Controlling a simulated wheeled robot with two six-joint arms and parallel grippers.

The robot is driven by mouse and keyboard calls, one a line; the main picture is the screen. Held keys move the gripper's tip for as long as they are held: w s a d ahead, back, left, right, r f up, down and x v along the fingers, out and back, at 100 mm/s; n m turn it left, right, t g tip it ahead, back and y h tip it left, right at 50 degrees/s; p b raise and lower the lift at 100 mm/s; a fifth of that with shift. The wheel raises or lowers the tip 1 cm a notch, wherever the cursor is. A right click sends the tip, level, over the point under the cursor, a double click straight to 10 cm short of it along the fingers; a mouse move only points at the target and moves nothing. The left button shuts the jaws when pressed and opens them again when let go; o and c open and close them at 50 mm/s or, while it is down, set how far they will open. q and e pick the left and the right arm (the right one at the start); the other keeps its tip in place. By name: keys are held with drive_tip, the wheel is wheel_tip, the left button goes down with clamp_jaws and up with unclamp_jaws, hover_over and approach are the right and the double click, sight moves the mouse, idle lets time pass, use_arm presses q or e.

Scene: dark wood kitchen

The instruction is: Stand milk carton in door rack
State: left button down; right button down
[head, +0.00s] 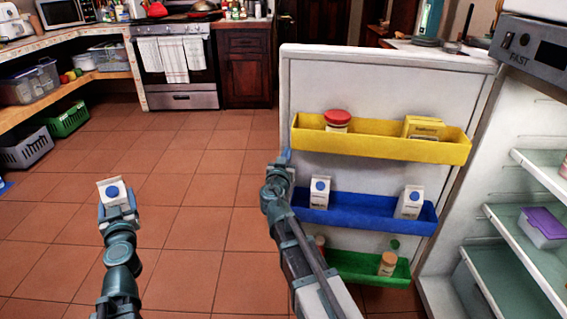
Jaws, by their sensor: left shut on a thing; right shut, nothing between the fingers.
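A white milk carton (113,189) with a blue cap is held upright by my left gripper (118,207), which is shut on it, over open floor at the left. The open fridge door (390,78) carries a yellow rack (385,147), a blue rack (365,213) and a green rack (350,264). Two similar cartons stand in the blue rack, a left one (319,194) and a right one (409,203), with a gap between them. My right gripper (284,157) is shut and empty by the door's left edge; I cannot tell if it touches the door.
The yellow rack holds a red-lidded jar (337,120) and yellow boxes (423,127). The green rack holds a jar (387,264) and other items, partly hidden. Fridge shelves (515,222) stand open at right, with a purple-lidded box (544,228). The tiled floor (190,190) is clear.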

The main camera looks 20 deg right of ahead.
drive_tip(key=shift+x, duration=1.05)
drive_tip(key=w+d+m+h, duration=0.1)
drive_tip(key=w+d, duration=0.3)
drive_tip(key=w, duration=0.4)
drive_tip(key=shift+w+r+g, duration=0.2)
drive_tip(key=shift+w+g, duration=0.2)
drive_tip(key=shift+w, duration=0.2)
drive_tip(key=a+v, duration=0.1)
drive_tip(key=v, duration=1.5)
drive_tip(key=shift+w+f, duration=0.25)
drive_tip(key=shift+f, duration=0.15)
